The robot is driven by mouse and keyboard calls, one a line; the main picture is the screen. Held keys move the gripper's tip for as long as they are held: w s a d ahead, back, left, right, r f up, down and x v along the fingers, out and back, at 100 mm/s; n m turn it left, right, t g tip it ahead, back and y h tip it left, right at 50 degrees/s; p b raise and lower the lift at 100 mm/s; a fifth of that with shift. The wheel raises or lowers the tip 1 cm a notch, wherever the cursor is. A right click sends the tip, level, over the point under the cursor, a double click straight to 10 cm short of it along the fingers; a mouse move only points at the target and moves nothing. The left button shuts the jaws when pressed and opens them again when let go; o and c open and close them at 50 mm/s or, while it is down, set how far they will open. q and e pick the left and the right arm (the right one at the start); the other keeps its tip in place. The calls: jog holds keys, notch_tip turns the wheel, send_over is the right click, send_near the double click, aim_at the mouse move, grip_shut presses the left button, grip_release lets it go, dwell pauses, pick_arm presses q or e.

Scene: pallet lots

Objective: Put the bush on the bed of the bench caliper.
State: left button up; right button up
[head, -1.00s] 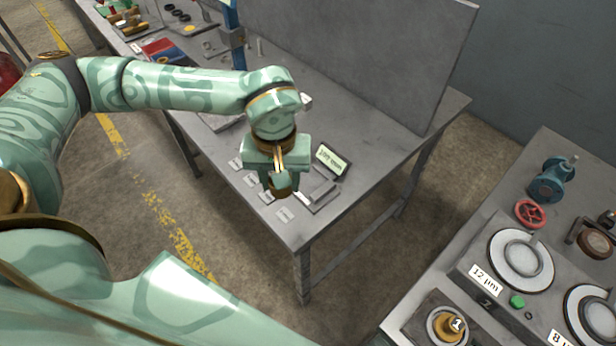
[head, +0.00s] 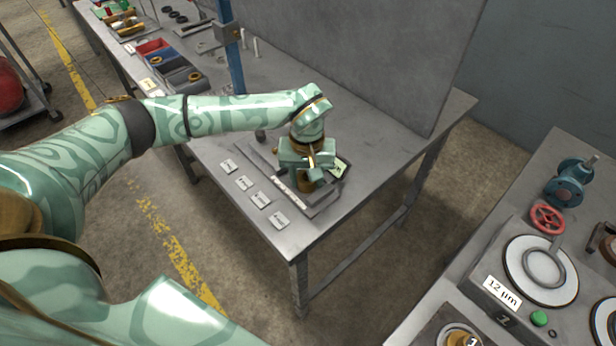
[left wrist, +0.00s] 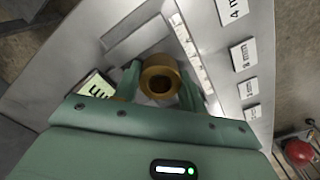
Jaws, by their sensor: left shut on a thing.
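My left gripper (head: 312,178) is shut on the bush (left wrist: 159,77), a short brass ring with a bore. In the left wrist view the bush sits between the two green fingers, its bore facing the camera. In the head view the gripper hangs over the bench caliper (head: 322,205), a grey flat device with a scale strip and a small greenish display (head: 341,168). The gripper hides part of the caliper. I cannot tell whether the bush touches the bed. My right gripper is not in view.
Several white labelled plates (head: 261,199) lie on the bench left of the caliper. A blue post (head: 231,50) and a tall grey panel (head: 350,50) stand behind. Another bench (head: 560,225) at right holds round gauges and a red handwheel (head: 547,218). The near bench corner is clear.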

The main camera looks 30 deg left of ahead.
aim_at(307, 177)
pick_arm(q)
jog(key=shift+r, duration=0.1)
jog(key=o, duration=0.8)
notch_tip(307, 177, up, 12)
jog(key=p, duration=0.3)
jog(key=shift+p, duration=0.3)
